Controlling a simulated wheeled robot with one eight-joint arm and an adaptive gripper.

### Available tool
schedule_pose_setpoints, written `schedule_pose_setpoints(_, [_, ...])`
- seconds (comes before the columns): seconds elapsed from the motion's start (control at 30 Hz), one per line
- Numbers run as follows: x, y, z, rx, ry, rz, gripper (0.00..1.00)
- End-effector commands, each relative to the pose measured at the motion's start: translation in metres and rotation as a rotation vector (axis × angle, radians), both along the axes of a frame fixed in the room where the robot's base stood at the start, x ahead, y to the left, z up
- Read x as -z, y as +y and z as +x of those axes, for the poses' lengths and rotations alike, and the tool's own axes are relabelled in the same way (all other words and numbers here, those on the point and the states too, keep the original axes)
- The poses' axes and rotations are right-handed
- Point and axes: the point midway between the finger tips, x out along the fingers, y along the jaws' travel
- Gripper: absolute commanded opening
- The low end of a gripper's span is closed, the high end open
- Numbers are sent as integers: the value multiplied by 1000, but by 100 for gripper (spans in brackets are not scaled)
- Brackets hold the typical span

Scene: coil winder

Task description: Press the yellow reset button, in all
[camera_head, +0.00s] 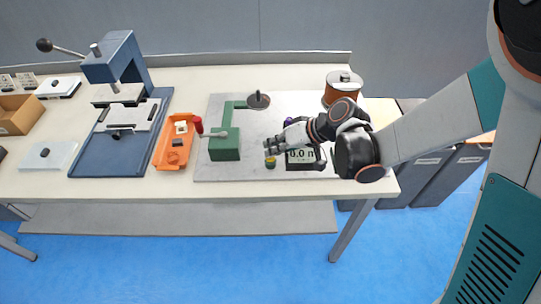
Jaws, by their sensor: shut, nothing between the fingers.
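The yellow reset button (270,159) is a small yellow-topped piece on a dark base on the grey plate, just left of the counter. The counter (301,156) is a small box with a display that reads about 0.0 and a unit; my arm partly covers it. My gripper (268,144) is shut and empty. Its fingertips point left and appear just above the button in the picture. I cannot tell whether they touch it.
A green winder frame (224,149) with a red-knobbed crank (199,125) stands left of the button. A copper wire spool (342,83) stands behind my wrist. An orange tray (170,157) and a blue press (121,65) are further left. The plate's front strip (235,173) is clear.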

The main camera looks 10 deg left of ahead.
Motion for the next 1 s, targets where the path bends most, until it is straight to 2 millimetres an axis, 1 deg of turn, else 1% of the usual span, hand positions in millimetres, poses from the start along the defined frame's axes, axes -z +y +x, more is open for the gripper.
schedule_pose_setpoints(0.3, [-17,0,0,0,0,0,0])
schedule_pose_setpoints(0.73, [-19,0,0,0,0,0,0])
schedule_pose_setpoints(0.87, [-28,0,0,0,0,0,0])
schedule_pose_setpoints(1.0, [-41,0,0,0,0,0,0])
